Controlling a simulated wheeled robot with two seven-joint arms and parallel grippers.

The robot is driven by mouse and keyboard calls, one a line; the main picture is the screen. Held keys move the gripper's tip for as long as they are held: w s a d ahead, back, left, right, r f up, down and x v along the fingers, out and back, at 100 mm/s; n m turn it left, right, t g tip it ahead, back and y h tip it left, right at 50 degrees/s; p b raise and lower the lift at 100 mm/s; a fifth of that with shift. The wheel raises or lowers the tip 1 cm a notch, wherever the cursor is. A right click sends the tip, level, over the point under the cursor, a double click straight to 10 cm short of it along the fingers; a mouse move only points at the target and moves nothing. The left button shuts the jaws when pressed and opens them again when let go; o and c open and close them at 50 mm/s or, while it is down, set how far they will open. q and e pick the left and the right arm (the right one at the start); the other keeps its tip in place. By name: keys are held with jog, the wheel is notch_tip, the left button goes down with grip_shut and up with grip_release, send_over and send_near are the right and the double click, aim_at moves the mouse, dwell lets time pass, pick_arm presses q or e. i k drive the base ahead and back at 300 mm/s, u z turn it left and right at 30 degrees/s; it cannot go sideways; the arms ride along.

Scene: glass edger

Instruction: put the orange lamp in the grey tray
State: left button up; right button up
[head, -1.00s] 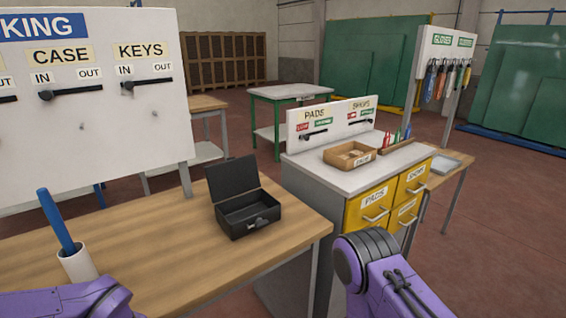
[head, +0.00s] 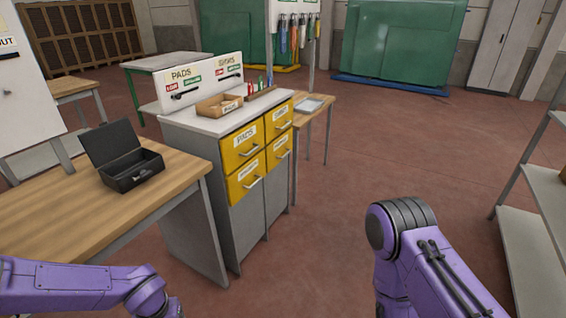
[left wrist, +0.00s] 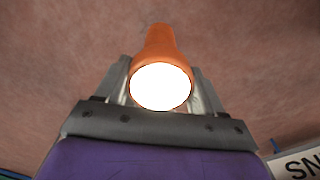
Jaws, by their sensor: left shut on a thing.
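The orange lamp (left wrist: 158,42) is in the left wrist view, its round lens glowing white toward the camera. My left gripper (left wrist: 160,72) is shut on it, with a finger on each side, and the floor shows behind. A shallow grey tray (head: 311,105) lies on a small wooden table (head: 317,122) beyond the drawer cabinet in the head view. The lamp and the left gripper are outside the head view, where only part of my left arm shows at lower left. My right arm shows at lower right, but its gripper is out of the picture.
The grey cabinet with yellow drawers (head: 246,160) stands before the small table, with a cardboard box (head: 219,106) on top. A wooden bench (head: 60,205) with an open black case (head: 133,172) is at left. A shelf rack (head: 545,200) stands at right. The central floor is clear.

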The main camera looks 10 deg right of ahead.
aim_at(309, 107)
jog(key=z, duration=0.85)
jog(key=i, duration=1.3)
jog(key=z, duration=0.75)
jog(key=i, duration=2.2)
jog(key=u, duration=0.5)
